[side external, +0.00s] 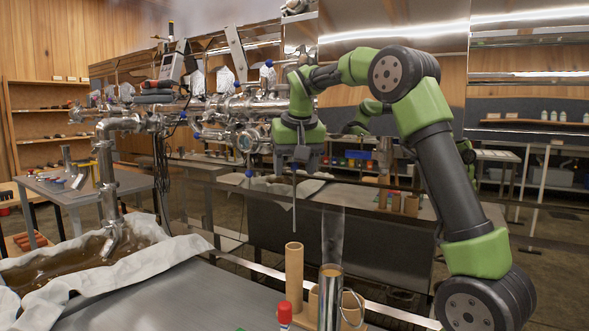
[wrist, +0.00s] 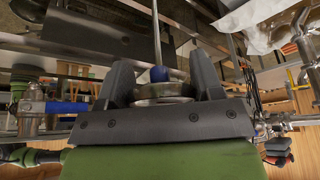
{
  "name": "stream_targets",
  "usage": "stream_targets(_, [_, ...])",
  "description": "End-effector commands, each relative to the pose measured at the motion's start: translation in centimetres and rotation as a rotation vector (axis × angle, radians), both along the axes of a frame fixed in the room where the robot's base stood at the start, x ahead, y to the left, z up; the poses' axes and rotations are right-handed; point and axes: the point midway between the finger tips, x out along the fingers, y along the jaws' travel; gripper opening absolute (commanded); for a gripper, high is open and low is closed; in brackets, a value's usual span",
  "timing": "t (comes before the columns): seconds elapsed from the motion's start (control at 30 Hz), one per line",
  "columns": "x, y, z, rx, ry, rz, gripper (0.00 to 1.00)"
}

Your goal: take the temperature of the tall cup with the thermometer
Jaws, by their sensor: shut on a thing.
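My gripper (side external: 298,166) is shut on the thermometer (side external: 294,212), whose thin stem hangs almost straight down in the side view. In the wrist view the round metal head of the thermometer (wrist: 163,91) sits between the two fingers, with a blue part and the stem running away from me. The tall cup (side external: 329,302) is a shiny steel cylinder with a wire handle and brown contents at its rim. A pale haze rises above it. The stem's lower tip is above and to the left of this cup, apart from it. The wrist view does not clearly show the cup.
A tall brown tube (side external: 293,277) stands just left of the cup, below the stem tip in the picture. A shorter brown tube stands between them. A red-capped bottle (side external: 285,314) is in front. A cloth-edged pan of brown liquid (side external: 60,268) lies left.

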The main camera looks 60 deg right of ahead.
Motion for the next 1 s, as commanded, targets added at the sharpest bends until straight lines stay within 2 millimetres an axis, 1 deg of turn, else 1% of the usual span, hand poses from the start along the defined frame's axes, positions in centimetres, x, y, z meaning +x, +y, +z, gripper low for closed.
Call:
stream_targets(0.07, [-0.1,0.1,0.1,0.0,0.0,0.001,0.45])
stream_targets(0.13, [-0.4,0.7,0.5,0.0,0.0,0.003,0.45])
stream_targets(0.27, [-2.2,3.1,2.1,0.0,-0.001,0.008,0.45])
stream_targets(0.37, [-4.5,5.5,3.6,-0.001,-0.002,0.011,0.45])
stream_targets(0.4, [-5.6,6.5,4.1,0.0,-0.001,0.012,0.45])
stream_targets(0.5, [-8.2,8.6,5.0,0.0,-0.001,0.011,0.45])
stream_targets(0.6, [-10.6,10.0,5.4,0.0,-0.001,0.008,0.45])
stream_targets(0.7, [-12.3,11.0,5.5,0.002,-0.002,0.004,0.45])
stream_targets(0.8, [-13.4,11.4,5.6,0.002,-0.002,0.002,0.45])
stream_targets(1.0, [-13.8,11.6,5.0,0.002,0.001,0.0,0.45])
